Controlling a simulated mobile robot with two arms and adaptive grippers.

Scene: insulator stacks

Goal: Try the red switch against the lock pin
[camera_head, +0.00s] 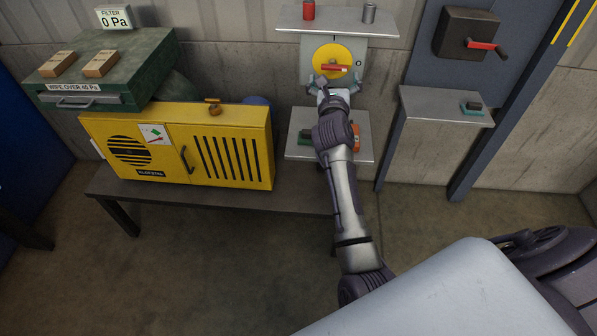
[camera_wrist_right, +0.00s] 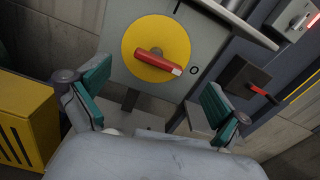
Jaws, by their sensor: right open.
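The red switch (camera_head: 336,68) is a bar handle on a yellow disc (camera_head: 324,57) on a grey wall box. In the right wrist view the red switch (camera_wrist_right: 163,60) lies across the yellow disc (camera_wrist_right: 140,38), its pale-marked tip pointing toward the "O" mark. My right gripper (camera_head: 328,84) is just in front of and below the disc. In the wrist view its teal-padded fingers (camera_wrist_right: 152,98) are spread wide, apart from the switch, with nothing between them. I cannot make out a lock pin for certain. My left gripper is not in view.
A shelf (camera_head: 345,22) above the box bears a red cylinder (camera_head: 308,10) and a grey one (camera_head: 369,12). A lower shelf (camera_head: 301,156) is partly behind my arm.

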